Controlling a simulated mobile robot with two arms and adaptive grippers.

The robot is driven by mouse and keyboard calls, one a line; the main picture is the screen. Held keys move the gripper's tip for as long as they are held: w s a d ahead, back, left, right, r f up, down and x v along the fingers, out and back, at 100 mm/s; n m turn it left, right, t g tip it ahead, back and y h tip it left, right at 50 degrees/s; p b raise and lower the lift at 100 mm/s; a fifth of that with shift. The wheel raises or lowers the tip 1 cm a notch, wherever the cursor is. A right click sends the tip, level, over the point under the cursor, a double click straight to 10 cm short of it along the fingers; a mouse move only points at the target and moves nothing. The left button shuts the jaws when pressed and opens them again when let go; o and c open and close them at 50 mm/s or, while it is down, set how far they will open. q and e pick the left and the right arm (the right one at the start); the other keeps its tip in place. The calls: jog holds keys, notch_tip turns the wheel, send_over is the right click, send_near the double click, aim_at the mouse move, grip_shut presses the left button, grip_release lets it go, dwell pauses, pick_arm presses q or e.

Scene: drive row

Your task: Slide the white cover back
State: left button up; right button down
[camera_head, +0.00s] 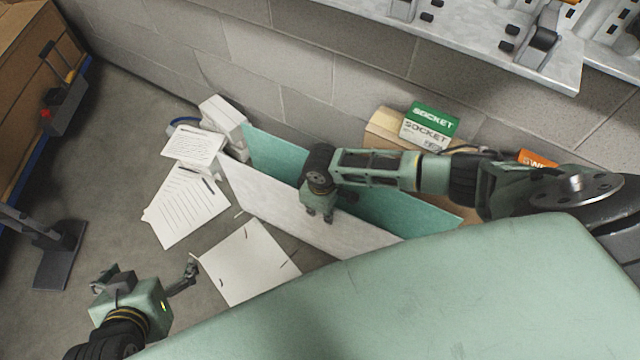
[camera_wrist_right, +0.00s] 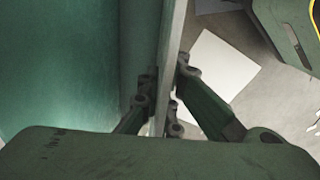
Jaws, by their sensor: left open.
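The white cover (camera_head: 290,212) is a long upright panel at the middle of the head view, in front of a teal panel (camera_head: 275,155). A gap lies between the two. My right gripper (camera_head: 319,212) reaches down onto the cover's top edge. In the right wrist view, its fingers (camera_wrist_right: 166,90) are on both sides of the cover's thin edge (camera_wrist_right: 172,50) and appear closed on it. The fingers' lower parts are partly hidden. My left gripper (camera_head: 146,276) is open and empty, low at the left, apart from the cover.
Paper sheets (camera_head: 185,210) lie on the floor left of the cover, with another sheet (camera_head: 247,262) in front. White boxes (camera_head: 223,118) and a green and white socket box (camera_head: 430,127) stand near the block wall. A metal shelf (camera_head: 480,40) overhangs at upper right.

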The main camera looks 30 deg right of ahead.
pick_arm(q)
jog(key=shift+s+a+f+g, duration=0.3)
jog(key=shift+a+f, duration=0.05)
jog(key=shift+a, duration=0.1)
pick_arm(e)
jog(key=shift+w+a+r, duration=0.1)
jog(key=shift+w+a, duration=0.1)
jog(key=shift+w, duration=0.2)
jog(key=c, duration=1.9)
grip_release()
jog(key=shift+s, duration=0.1)
jog(key=shift+o, duration=0.2)
notch_tip(320, 180, up, 12)
jog(key=shift+f, duration=0.1)
